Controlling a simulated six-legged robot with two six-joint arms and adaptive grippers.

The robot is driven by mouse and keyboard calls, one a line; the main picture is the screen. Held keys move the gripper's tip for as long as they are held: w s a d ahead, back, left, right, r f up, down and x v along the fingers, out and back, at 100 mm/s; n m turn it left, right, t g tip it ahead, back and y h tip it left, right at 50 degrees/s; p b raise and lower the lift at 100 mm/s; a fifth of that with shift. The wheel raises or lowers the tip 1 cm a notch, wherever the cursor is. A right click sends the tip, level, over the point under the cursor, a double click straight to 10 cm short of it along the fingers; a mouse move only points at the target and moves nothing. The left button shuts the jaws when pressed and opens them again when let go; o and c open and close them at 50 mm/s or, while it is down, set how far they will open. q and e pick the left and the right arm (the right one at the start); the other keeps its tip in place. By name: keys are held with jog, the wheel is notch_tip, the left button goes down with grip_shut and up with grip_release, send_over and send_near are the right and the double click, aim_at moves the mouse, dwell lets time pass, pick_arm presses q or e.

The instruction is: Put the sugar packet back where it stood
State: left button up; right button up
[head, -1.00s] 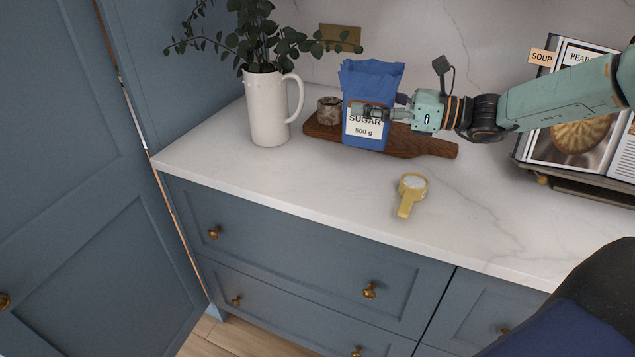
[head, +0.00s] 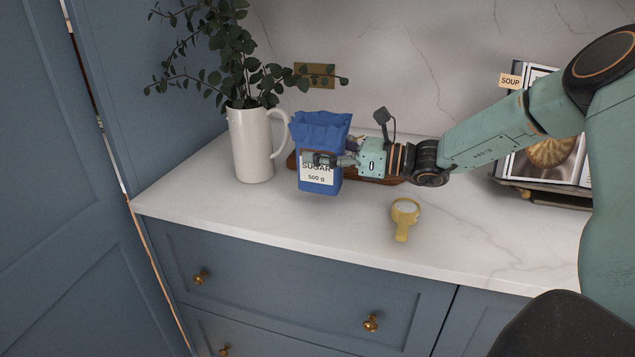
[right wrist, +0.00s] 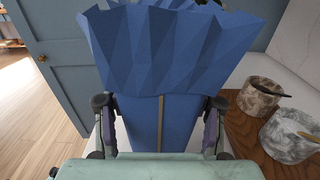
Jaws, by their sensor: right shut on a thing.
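The blue sugar packet (head: 322,132), with a white label reading SUGAR 500 g, is upright in the head view, just right of the white jug. My right gripper (head: 320,159) comes from the right and is shut on the packet's middle. The right wrist view shows the packet (right wrist: 165,50) filling the centre between the two fingers (right wrist: 160,125). In the head view the packet overlaps the left part of the dark wooden board (head: 388,180). I cannot tell whether its base touches the counter. My left gripper is not in view.
The white jug (head: 249,145) with leafy stems stands close left of the packet. Two stone pots (right wrist: 292,133) (right wrist: 260,96) stand on the board in the wrist view. A yellow scoop (head: 403,213) lies on the counter front. A cookbook (head: 548,155) stands right. The front counter is mostly clear.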

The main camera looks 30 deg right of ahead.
aim_at(320, 172)
jog(key=shift+d+f, duration=0.2)
jog(key=shift+f, duration=0.35)
jog(key=shift+s+a+f, duration=0.1)
jog(key=shift+a+f, duration=0.25)
jog(key=shift+f, duration=0.05)
notch_tip(320, 172, down, 2)
jog(key=shift+s+a+f+b, duration=0.1)
jog(key=shift+a+b, duration=0.05)
jog(key=shift+b, duration=0.45)
jog(key=shift+f, duration=0.25)
jog(key=shift+w+d, duration=0.25)
jog(key=shift+d, duration=0.05)
jog(key=shift+s+a+f+b, duration=0.1)
jog(key=shift+s+a+b, duration=0.15)
jog(key=shift+b, duration=0.05)
jog(key=o, duration=1.5)
jog(key=shift+w+d+f, duration=0.15)
